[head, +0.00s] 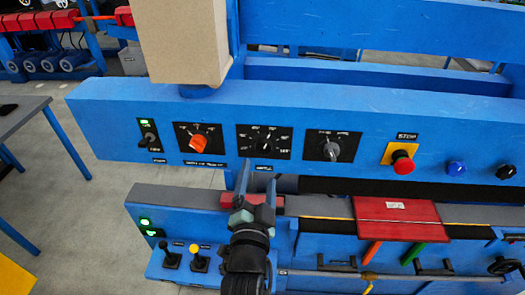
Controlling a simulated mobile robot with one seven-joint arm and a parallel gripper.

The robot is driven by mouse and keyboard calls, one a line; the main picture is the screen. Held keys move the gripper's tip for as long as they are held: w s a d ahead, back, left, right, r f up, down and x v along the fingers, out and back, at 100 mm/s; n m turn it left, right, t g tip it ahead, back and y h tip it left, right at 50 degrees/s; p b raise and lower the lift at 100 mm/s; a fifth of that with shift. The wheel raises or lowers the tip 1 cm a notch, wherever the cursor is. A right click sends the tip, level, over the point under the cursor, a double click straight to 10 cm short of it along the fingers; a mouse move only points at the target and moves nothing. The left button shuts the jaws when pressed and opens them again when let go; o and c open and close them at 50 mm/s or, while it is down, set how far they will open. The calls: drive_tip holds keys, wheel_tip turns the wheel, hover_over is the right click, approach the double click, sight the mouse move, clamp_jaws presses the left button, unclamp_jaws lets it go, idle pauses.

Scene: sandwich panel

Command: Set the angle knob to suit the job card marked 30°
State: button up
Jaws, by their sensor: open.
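The blue panel carries three dials in a row. The middle dial has a black knob (263,145) on a black plate with white scale marks; its small label below is too small to read surely, so I cannot tell for certain that it is the angle knob. The scale numbers and exact pointer setting are also too small to read. My gripper (257,183) is open and empty, fingers pointing up just below this plate, apart from the knob. A red board (396,208) with a small white label lies on the lower ledge; no 30° marking is readable.
An orange knob (198,143) is left of the middle dial, a grey knob (331,151) right. A toggle switch (149,138) is far left.

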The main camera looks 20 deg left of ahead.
sight(263, 150)
drive_tip(key=x, duration=0.8)
drive_tip(key=shift+w, duration=0.15)
clamp_jaws()
